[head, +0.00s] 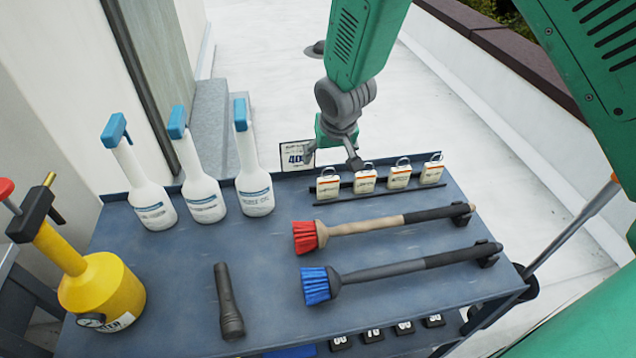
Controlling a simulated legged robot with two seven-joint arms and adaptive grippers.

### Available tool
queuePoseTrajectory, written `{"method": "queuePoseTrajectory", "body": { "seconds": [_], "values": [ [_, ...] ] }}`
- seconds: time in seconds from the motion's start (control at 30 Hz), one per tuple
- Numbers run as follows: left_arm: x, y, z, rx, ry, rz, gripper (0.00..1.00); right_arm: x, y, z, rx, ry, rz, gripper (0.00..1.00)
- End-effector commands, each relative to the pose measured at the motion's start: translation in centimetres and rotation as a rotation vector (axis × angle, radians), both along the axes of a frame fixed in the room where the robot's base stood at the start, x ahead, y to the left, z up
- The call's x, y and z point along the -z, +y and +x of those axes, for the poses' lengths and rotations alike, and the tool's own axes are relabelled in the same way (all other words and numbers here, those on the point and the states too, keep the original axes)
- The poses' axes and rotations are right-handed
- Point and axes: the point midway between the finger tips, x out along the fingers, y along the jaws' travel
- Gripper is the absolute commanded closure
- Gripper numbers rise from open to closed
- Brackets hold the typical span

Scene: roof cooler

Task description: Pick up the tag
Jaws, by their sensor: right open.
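Several small white tags with metal loops stand in a row on a dark rail at the cart's back edge: the leftmost tag (328,187), a second tag (365,181), a third tag (400,177) and the rightmost tag (432,172). A white card (294,158) reading "40" also stands at the back edge, left of them. I cannot tell which of these is the task's tag. My right gripper (333,159) is open and empty, above the back edge. One fingertip overlaps the card's right side in the picture; the other is near the two left tags. Contact is unclear. My left gripper is out of view.
The blue-grey cart top (262,285) holds three white spray bottles (203,195), a red brush (380,224), a blue brush (390,270) and a black flashlight (228,302). A yellow pump sprayer (100,290) stands at left. Small black numbered items (372,336) sit below the front edge.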

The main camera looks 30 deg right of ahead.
Motion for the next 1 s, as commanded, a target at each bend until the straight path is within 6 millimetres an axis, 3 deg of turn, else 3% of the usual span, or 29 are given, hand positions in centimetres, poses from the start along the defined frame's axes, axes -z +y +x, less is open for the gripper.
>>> {"method": "queuePoseTrajectory", "body": {
  "seconds": [0.4, 0.67, 1.0],
  "values": [
    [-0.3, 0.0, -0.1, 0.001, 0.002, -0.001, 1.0, 6.8, -0.5, 2.7, 0.0, 0.005, -0.003, 0.28],
    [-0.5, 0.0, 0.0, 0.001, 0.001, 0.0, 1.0, 8.6, -0.7, 3.2, 0.0, 0.005, -0.005, 0.28],
    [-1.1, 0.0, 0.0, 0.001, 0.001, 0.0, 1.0, 12.8, -1.7, 4.5, 0.001, 0.004, 0.0, 0.28]
  ]
}}
